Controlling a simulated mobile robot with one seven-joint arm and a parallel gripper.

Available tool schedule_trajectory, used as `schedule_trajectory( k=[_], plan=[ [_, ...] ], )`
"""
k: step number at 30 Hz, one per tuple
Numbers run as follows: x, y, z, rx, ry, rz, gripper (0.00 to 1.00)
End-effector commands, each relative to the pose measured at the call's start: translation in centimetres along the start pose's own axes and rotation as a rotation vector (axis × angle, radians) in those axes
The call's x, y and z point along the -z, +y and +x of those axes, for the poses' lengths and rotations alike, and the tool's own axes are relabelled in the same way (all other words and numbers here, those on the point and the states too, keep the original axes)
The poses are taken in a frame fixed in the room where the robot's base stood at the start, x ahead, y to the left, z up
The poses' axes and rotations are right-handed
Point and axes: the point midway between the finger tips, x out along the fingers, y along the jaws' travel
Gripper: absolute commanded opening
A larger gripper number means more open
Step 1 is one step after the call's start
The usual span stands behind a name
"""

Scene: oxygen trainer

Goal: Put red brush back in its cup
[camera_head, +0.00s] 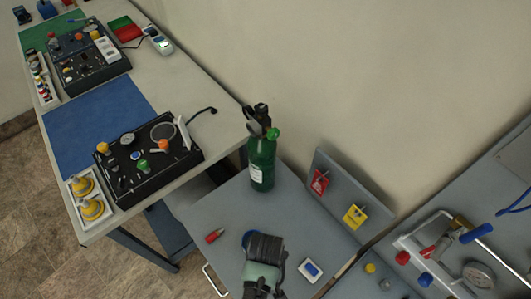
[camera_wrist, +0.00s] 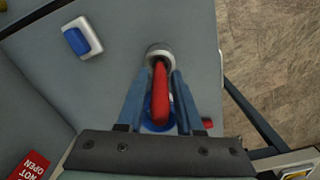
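In the wrist view, a red handle, which I take for the red brush (camera_wrist: 161,95), lies between the two blue fingers of my gripper (camera_wrist: 161,78). A round blue thing (camera_wrist: 148,116) lies behind the handle, partly hidden.
A green cylinder (camera_head: 261,165) stands at the back of the grey table (camera_head: 200,205). A small red piece (camera_head: 215,236) lies left, a blue-and-white block (camera_head: 310,270) right. A panel with red (camera_head: 319,182) and yellow (camera_head: 355,216) tags rises behind. The table's left middle is clear.

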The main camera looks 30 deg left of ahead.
Motion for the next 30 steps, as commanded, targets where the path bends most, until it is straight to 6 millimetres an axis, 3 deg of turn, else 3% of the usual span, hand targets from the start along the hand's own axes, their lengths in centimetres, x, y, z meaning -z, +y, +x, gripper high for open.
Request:
schedule_trajectory(
  k=[2, 14, 30],
  plan=[
    [0.0, 0.0, 0.0, 0.000, 0.000, 0.000, 0.51],
    [0.1, 0.0, -0.7, -0.001, 0.002, 0.000, 0.51],
    [0.1, 0.1, -10.4, -0.002, 0.003, -0.001, 0.51]
  ],
)
